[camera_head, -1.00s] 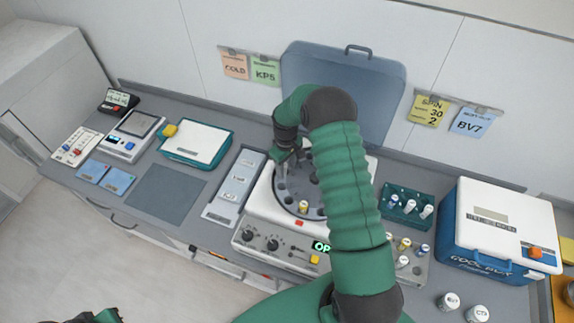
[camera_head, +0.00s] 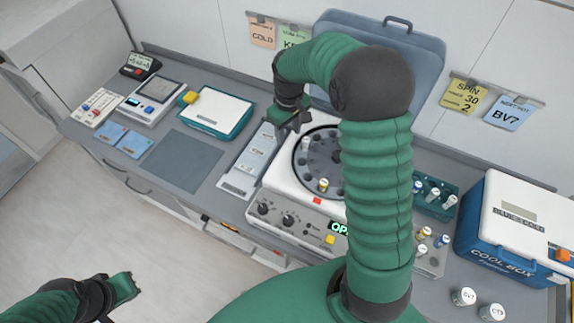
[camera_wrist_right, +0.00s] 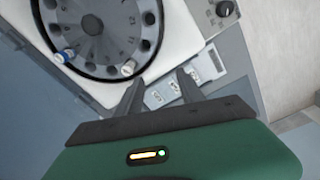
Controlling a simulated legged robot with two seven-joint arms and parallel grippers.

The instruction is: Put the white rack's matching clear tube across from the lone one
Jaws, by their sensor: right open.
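My right gripper (camera_head: 298,124) is open and empty above the left rim of the centrifuge rotor (camera_head: 312,172). In the right wrist view its fingers (camera_wrist_right: 162,88) are apart, beside the rotor (camera_wrist_right: 90,22). A white-capped tube (camera_wrist_right: 128,67) stands in a rotor hole just beyond the fingers; a tube with a blue band (camera_wrist_right: 62,55) stands in another. In the head view a yellow-capped tube (camera_head: 323,185) sits at the rotor's front. The pale rack (camera_head: 432,266) right of the centrifuge holds several capped tubes, partly hidden by my arm. My left gripper (camera_head: 122,289) is low at left, its jaws unclear.
The centrifuge lid (camera_head: 440,62) is raised at the back. A teal rack (camera_head: 428,208) with tubes and a cool box (camera_head: 515,235) stand at right. Two white-capped containers (camera_head: 464,297) are at the front. A dark mat (camera_head: 180,160) is bare at left.

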